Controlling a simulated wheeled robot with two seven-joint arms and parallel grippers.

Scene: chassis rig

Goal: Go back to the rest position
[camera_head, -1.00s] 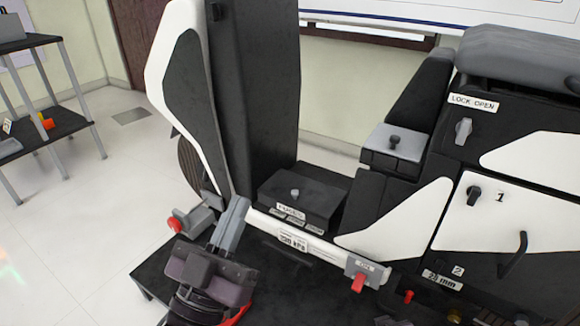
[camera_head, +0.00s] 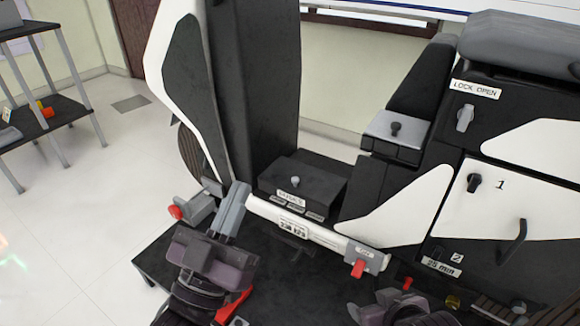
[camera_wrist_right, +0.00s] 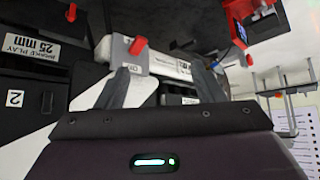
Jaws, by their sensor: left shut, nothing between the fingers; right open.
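My left gripper (camera_head: 233,208) is shut and empty, its grey fingers pointing up beside the left end of the white tube (camera_head: 310,234) on the chassis rig. I cannot tell whether the fingertips touch the rig. My right gripper (camera_head: 356,313) shows only partly at the bottom edge of the head view. In the right wrist view its two grey fingers (camera_wrist_right: 164,88) are spread apart with nothing held. Beyond them is the grey switch block with a red lever (camera_wrist_right: 138,45); this red lever also shows in the head view (camera_head: 358,268).
A red-tipped grey part (camera_head: 177,212) sticks out left. A shelf (camera_head: 45,120) stands far left; the floor between is clear.

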